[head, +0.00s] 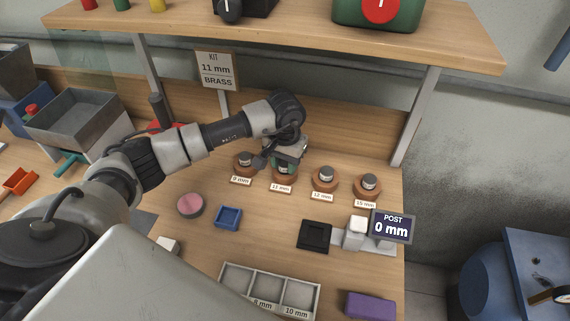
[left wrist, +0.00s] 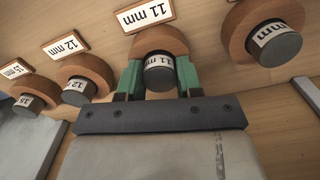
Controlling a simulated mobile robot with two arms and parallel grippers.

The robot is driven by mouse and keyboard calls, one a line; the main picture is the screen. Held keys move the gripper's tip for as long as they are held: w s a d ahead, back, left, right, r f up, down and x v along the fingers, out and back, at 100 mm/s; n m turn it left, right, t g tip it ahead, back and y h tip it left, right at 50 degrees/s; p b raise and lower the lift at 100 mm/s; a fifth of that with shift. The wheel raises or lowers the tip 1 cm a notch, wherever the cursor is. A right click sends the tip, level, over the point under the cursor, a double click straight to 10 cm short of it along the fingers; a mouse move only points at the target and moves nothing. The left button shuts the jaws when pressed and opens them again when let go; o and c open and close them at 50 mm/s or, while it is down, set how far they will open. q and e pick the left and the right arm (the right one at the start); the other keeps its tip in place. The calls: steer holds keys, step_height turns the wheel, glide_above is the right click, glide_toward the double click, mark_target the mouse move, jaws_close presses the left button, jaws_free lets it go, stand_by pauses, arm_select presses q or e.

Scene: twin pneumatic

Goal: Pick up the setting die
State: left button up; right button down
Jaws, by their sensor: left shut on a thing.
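The 11 mm setting die (left wrist: 159,74) is a dark grey cylinder with a white label, upright in a round wooden holder (left wrist: 160,40). My left gripper (left wrist: 158,82) has its green fingers on both sides of this die and is shut on it. In the head view my left gripper (head: 287,162) comes down over the 11 mm holder (head: 284,184) and hides most of the die. The other dies, 9 mm (head: 245,160), 12 mm (head: 325,174) and 15 mm (head: 368,182), stand in their own holders. My right gripper is not in view.
A sign (head: 217,70) reads KIT 11 mm BRASS. In front are a pink round tin (head: 190,205), a blue tray (head: 228,217), a black square pad (head: 314,235), a device reading POST 0 mm (head: 391,226) and a purple block (head: 370,306). A shelf (head: 290,30) overhangs the back.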

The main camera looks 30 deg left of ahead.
mark_target(285, 162)
arm_select(q)
steer(key=shift+r, duration=0.65)
step_height(285, 162, up, 3)
steer(key=shift+f+b, duration=0.15)
steer(key=shift+b, duration=0.6)
steer(key=s+d+r+b, duration=0.2)
steer(key=s+d+r, duration=0.5)
steer(key=d, duration=0.2)
steer(key=shift+s, duration=0.2)
steer(key=shift+d, duration=0.1)
